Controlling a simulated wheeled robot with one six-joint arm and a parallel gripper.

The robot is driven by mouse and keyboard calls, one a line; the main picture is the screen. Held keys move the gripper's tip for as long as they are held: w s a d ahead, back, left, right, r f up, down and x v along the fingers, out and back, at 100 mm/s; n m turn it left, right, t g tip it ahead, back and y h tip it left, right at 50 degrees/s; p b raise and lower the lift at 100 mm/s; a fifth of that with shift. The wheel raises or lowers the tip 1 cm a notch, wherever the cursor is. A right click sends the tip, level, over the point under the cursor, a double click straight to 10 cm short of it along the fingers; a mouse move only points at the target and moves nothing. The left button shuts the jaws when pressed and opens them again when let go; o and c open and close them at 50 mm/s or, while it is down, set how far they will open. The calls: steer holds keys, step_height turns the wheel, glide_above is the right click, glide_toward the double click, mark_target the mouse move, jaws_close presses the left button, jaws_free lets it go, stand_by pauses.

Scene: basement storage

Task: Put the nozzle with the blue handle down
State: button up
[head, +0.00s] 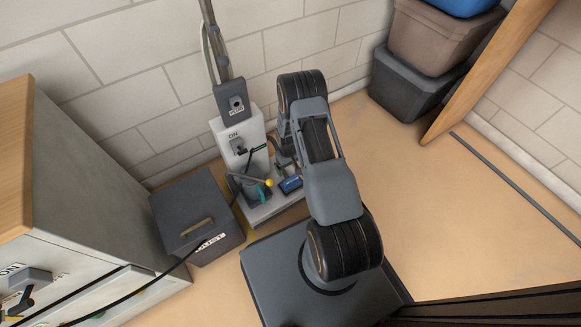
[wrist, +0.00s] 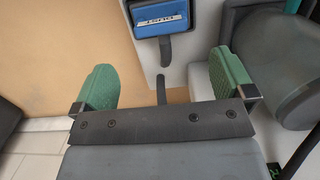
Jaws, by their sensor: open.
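The nozzle with the blue handle (head: 290,184) rests at the white foot of the wall station, to my eye; I cannot tell whether it touches it. In the wrist view its blue block (wrist: 160,17), with an upside-down white label, is at the top middle. A dark neck hangs down from it towards the gap between my fingers. My gripper (wrist: 163,78) is open, with green finger pads apart and nothing between them gripped. In the head view my arm hides most of my gripper.
A white station (head: 232,135) with a switch and a grey holder (head: 257,193) stands against the wall. A dark lidded bin (head: 195,215) is to its left. A pale cabinet (head: 85,190) is at the far left. Stacked crates (head: 410,90) stand at the back right.

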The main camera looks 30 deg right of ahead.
steer(key=s+a+r+t, duration=0.1)
steer(key=a+r, duration=0.1)
steer(key=r, duration=1)
steer(key=a+r+t, duration=0.1)
steer(key=a+r, duration=0.1)
steer(key=r, duration=1.1)
steer(key=s+a+r+t, duration=0.1)
steer(key=s+a+r, duration=0.1)
steer(key=s+r, duration=0.5)
steer(key=s+a+r+m+t, duration=0.1)
steer(key=s+a+r, duration=0.2)
steer(key=s+r, duration=0.4)
steer(key=shift+s+a+r, duration=0.15)
steer(key=shift+s+r, duration=0.1)
steer(key=shift+s, duration=0.7)
steer(key=shift+r, duration=0.1)
step_height(320, 180, up, 37)
steer(key=t+p, duration=0.1)
steer(key=p, duration=3.4)
steer(key=shift+s+a+r+p, duration=0.15)
steer(key=shift+r+p, duration=0.05)
steer(key=shift+p, duration=0.1)
steer(key=shift+f, duration=0.1)
